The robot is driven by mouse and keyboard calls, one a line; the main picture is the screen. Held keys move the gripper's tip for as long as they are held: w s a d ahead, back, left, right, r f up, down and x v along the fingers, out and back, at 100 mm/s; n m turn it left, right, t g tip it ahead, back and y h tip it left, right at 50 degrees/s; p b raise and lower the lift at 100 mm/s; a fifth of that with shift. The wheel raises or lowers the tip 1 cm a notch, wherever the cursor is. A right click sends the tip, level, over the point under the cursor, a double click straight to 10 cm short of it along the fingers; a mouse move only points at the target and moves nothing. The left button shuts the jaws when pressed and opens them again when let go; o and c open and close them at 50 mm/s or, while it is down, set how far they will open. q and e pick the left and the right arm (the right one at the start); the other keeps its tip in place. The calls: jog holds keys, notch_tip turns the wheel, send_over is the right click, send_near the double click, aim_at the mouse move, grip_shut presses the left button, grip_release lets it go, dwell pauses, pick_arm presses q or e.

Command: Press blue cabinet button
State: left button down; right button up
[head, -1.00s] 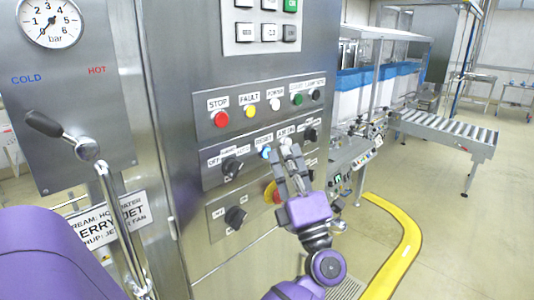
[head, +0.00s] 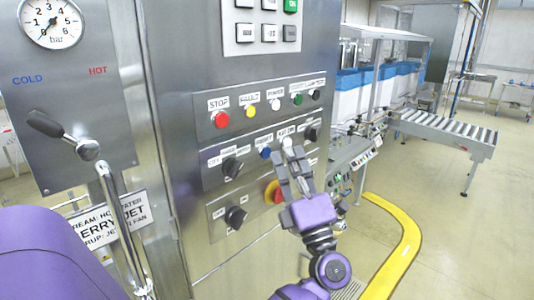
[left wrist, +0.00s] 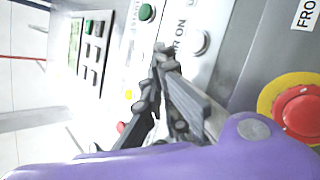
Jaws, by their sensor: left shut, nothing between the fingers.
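The blue button (head: 265,153) sits in the middle row of the steel cabinet (head: 190,100), under a RESET label, and is dark blue. My left gripper (head: 292,153) is shut and empty, fingers pointing up toward the panel. Its fingertips are just right of the blue button in the head view, beside and partly over a white button (head: 287,142). I cannot tell whether they touch the panel. In the left wrist view my left gripper (left wrist: 163,58) is near the white button (left wrist: 200,42); the blue button is not visible there. My right gripper is not in view.
A red emergency stop (left wrist: 300,112) on a yellow ring sits below the middle row. Black knobs (head: 232,166) flank the blue button. A row with red (head: 222,119), yellow and other buttons is above. A lever handle (head: 60,130) stands at left.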

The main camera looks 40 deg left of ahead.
pick_arm(q)
jog(key=shift+d, duration=0.1)
jog(key=d, duration=0.5)
jog(key=shift+s, duration=0.25)
dwell(0.5)
jog(key=shift+w+t, duration=0.1)
jog(key=shift+t, duration=0.2)
